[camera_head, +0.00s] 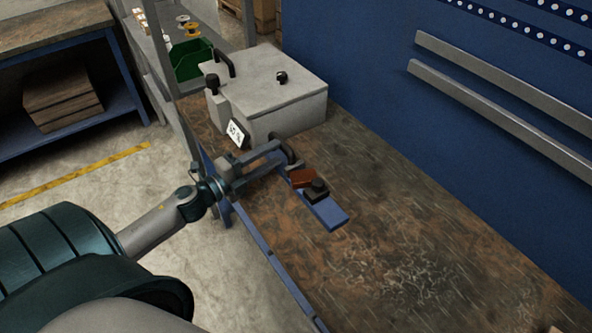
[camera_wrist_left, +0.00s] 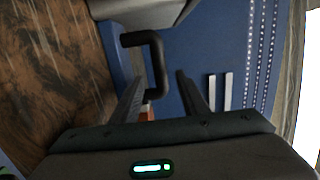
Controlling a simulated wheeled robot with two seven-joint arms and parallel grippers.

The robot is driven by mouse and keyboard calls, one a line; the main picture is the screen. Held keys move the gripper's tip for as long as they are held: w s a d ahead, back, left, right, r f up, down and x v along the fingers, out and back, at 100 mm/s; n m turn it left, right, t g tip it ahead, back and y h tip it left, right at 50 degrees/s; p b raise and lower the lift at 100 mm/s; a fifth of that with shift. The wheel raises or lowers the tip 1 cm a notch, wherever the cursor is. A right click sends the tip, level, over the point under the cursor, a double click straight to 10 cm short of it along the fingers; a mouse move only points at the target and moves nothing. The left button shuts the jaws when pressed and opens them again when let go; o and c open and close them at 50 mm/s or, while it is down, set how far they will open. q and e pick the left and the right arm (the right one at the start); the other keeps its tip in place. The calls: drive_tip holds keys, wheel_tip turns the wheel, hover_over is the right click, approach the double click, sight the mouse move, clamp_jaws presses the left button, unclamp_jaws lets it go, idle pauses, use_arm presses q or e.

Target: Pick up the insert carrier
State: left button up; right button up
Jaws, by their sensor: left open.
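The insert carrier (camera_head: 335,216) appears to be the narrow blue bar lying on the worktop. It bears a black bow handle (camera_head: 292,155) at its far end, a red-brown block (camera_head: 302,178) and a black block with a round knob (camera_head: 317,190). My left gripper (camera_head: 279,158) is open, with its fingers reaching to the handle. In the left wrist view the handle (camera_wrist_left: 160,62) shows ahead, its lower end between the open fingers (camera_wrist_left: 160,95) and nearer one finger. Contact cannot be told. A bit of the red-brown block (camera_wrist_left: 147,113) shows between the fingers. My right gripper is not visible.
A blue panel wall (camera_head: 365,70) bounds the bench. The worktop (camera_head: 400,240) nearer me is clear.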

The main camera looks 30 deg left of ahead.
sight(281, 149)
use_arm(q)
drive_tip(key=shift+p+x, duration=0.3)
drive_tip(key=shift+x, duration=0.9)
drive_tip(key=shift+w+d, duration=0.1)
drive_tip(key=shift+w, duration=0.45)
drive_tip(key=shift+d, duration=0.1)
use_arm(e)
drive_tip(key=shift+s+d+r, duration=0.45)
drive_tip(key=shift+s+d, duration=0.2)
use_arm(q)
drive_tip(key=shift+w, duration=0.1)
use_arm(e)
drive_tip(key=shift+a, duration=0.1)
